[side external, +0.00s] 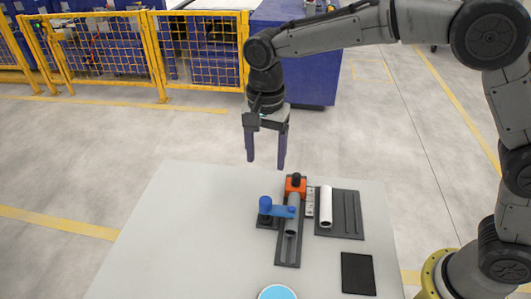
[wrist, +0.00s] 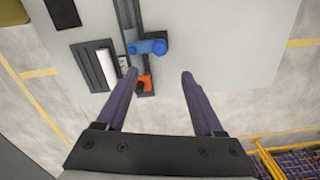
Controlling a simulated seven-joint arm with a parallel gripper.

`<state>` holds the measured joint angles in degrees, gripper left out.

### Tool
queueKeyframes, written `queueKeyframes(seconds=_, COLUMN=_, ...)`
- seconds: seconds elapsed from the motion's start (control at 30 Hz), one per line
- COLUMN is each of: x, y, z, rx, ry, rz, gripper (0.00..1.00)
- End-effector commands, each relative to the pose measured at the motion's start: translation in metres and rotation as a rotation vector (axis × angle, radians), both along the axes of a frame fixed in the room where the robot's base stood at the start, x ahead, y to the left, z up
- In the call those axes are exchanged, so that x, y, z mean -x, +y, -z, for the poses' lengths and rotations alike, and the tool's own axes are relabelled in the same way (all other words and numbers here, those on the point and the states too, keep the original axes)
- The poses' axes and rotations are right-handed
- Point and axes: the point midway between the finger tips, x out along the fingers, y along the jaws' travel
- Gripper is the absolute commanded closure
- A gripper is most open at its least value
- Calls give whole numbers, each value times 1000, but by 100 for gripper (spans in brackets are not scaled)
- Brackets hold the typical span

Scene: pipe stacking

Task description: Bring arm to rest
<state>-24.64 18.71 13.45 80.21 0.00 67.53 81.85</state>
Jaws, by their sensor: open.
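My gripper (side external: 267,160) is open and empty, held in the air above the far edge of the table. In the wrist view, its two fingers (wrist: 158,75) are spread apart with nothing between them. Below lies a dark fixture (side external: 288,252) with a grey pipe (side external: 292,222) on it. A blue clamp piece (side external: 278,210) crosses over the grey pipe, and an orange block (side external: 296,187) sits at its far end. A white pipe (side external: 326,206) lies on a dark grooved tray (side external: 347,222) to the right. The fingers are apart from all of these.
The pale table (side external: 180,235) is clear on its left side. A black pad (side external: 357,273) and a light blue disc (side external: 278,292) lie near the front. Yellow fencing (side external: 205,50) and a blue cabinet (side external: 300,75) stand beyond the table.

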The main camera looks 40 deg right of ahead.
Motion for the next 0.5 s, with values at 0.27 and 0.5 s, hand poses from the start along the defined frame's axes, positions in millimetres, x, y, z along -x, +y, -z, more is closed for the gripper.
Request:
queueKeyframes(seconds=0.27, x=0, y=-1, z=0, rx=0, ry=0, rz=1, gripper=31)
queueKeyframes(seconds=0.5, x=0, y=-39, z=-58, rx=-44, ry=-106, rz=79, gripper=31)
